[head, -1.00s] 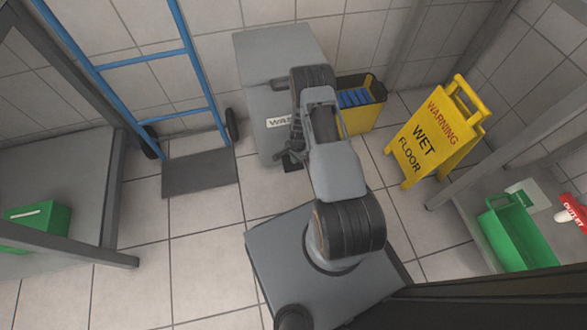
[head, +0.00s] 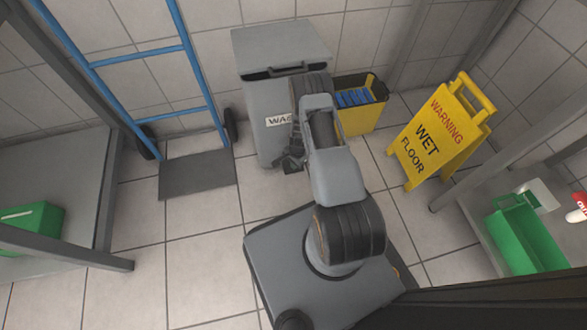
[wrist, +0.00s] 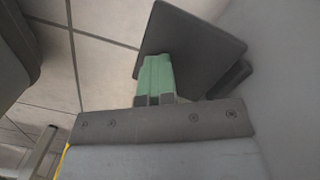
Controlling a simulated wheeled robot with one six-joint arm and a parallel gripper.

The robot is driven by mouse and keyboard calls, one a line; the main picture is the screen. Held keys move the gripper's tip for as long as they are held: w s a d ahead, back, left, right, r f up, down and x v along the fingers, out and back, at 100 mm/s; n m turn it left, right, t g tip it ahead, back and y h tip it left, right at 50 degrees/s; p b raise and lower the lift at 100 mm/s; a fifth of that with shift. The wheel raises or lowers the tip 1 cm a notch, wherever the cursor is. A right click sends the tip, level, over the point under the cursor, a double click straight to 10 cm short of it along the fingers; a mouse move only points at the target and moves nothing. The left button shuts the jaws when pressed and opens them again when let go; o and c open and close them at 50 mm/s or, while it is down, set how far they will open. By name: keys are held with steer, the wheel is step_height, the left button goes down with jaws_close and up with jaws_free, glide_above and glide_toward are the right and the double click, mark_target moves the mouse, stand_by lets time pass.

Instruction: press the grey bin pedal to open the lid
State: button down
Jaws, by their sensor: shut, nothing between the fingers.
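The grey bin (head: 262,95) stands against the back wall in the head view, with a white label on its front. Its lid (head: 275,47) shows a dark gap under the front edge, so it is slightly raised. The pedal, a dark plate (wrist: 205,45), shows in the wrist view beside the bin's pale side. My gripper (wrist: 156,62), with green fingers, is shut and empty; its tips overlap the pedal and appear to touch it. In the head view my gripper (head: 291,160) is low at the bin's front, and the pedal is hidden there.
A blue hand truck (head: 150,62) stands left of the bin. A yellow bucket (head: 360,118) with blue contents is right of it. A yellow wet-floor sign (head: 436,135) stands further right. Shelves flank both sides. Tiled floor (head: 205,225) is clear at front left.

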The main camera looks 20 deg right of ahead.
step_height(320, 180, down, 2)
steer(key=shift+b, duration=0.45)
steer(key=shift+s+r, duration=0.1)
steer(key=shift+r, duration=0.05)
steer(key=shift+w+d+r, duration=0.15)
steer(key=shift+w+d, duration=0.1)
steer(key=shift+d, duration=0.35)
steer(key=shift+w+d+r, duration=0.15)
steer(key=shift+w+d, duration=0.05)
steer(key=shift+d, duration=0.35)
steer(key=shift+w+d+r, duration=0.15)
steer(key=shift+d+r, duration=0.1)
steer(key=shift+d, duration=0.15)
steer(key=shift+w+r, duration=0.15)
steer(key=shift+r, duration=0.4)
step_height(320, 180, up, 11)
steer(key=d+p, duration=0.1)
steer(key=p, duration=0.3)
steer(key=shift+p, duration=0.35)
steer(key=shift+a+f, duration=0.1)
steer(key=shift+f, duration=0.05)
